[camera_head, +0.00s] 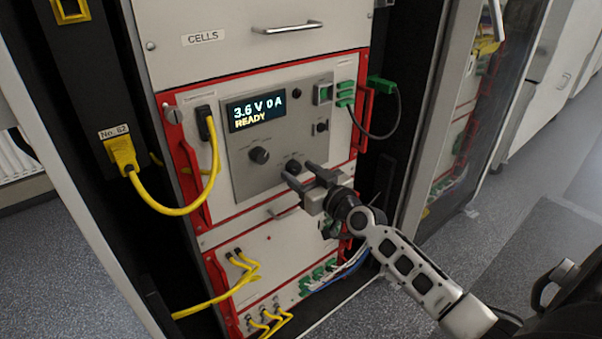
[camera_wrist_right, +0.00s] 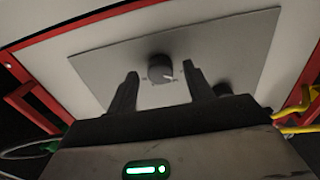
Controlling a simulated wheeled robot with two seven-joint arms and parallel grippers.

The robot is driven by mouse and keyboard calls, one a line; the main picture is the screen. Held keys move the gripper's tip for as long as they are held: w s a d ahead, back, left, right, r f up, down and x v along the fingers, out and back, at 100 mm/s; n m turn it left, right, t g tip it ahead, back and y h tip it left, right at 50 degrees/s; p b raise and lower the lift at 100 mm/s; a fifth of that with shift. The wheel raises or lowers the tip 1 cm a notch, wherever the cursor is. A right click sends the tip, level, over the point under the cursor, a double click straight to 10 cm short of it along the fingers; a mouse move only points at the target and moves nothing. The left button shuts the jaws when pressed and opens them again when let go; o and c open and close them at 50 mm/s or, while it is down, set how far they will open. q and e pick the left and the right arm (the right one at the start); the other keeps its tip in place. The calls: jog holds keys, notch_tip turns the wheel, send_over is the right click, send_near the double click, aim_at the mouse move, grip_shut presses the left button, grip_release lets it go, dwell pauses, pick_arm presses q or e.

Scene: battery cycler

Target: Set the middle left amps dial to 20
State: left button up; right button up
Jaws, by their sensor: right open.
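The grey control panel (camera_head: 238,180) has a display (camera_head: 256,110) reading 3.6 V, 0 A, READY. Two dark round dials sit below it, a left dial (camera_head: 259,155) and a right dial (camera_head: 293,166). Their labels are too small to read. My right gripper (camera_head: 297,173) is open at the right dial. In the right wrist view this dial (camera_wrist_right: 160,68) shows between the two fingertips, apart from both, with a white pointer mark. The other dial (camera_wrist_right: 222,88) is partly hidden behind the right-hand finger. My left gripper is not in view.
A yellow cable (camera_head: 214,165) hangs left of the panel. A green-plugged dark cable (camera_head: 397,105) loops at its right. Red handles (camera_head: 192,175) flank the unit. A drawer marked CELLS (camera_head: 210,60) is above. More yellow cables (camera_head: 245,280) are plugged in below.

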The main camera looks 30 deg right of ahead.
jog(key=shift+w, duration=0.25)
jog(key=c, duration=1)
jog(key=shift+o, duration=0.2)
